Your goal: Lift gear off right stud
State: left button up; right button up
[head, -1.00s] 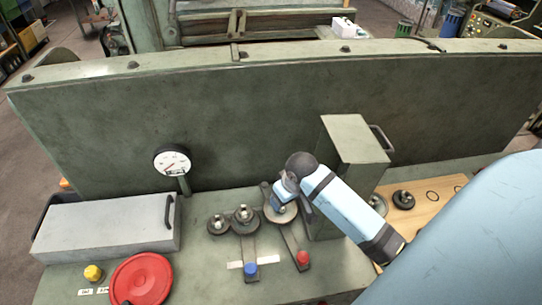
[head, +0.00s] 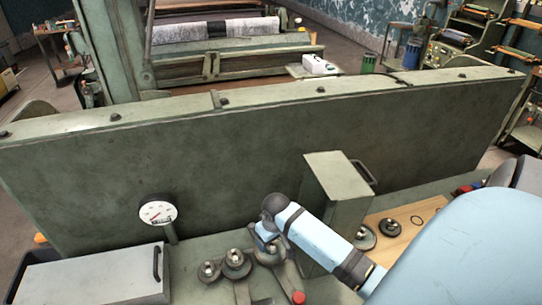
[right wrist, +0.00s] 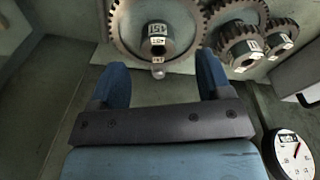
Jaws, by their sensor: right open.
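The gear on the right stud, a large toothed metal wheel (right wrist: 135,35), shows in the right wrist view with a dark labelled hub at its middle. My right gripper (right wrist: 162,64) is open, its two blue fingers apart near the gear's lower rim, with nothing between them that I see held. In the head view the gripper (head: 266,233) is over this gear (head: 268,256), which it partly hides. Two smaller gears, one left (head: 209,270) and one in the middle (head: 235,262), sit beside it. My left gripper is out of view.
A dial gauge (head: 158,212) stands to the left, behind a grey box (head: 95,275). A green housing (head: 335,195) with a handle stands close right of my gripper. A wooden board (head: 405,228) with dark round parts lies farther right. A tall green panel (head: 240,150) closes the back.

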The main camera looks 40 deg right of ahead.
aim_at(271, 246)
jog(key=shift+w+d+f, duration=0.1)
jog(key=shift+w+f, duration=0.05)
jog(key=shift+f, duration=0.8)
jog(key=shift+w+d+f, duration=0.1)
jog(key=shift+f, duration=0.8)
grip_shut()
jog(key=shift+r, duration=0.15)
jog(key=shift+w+r, duration=0.1)
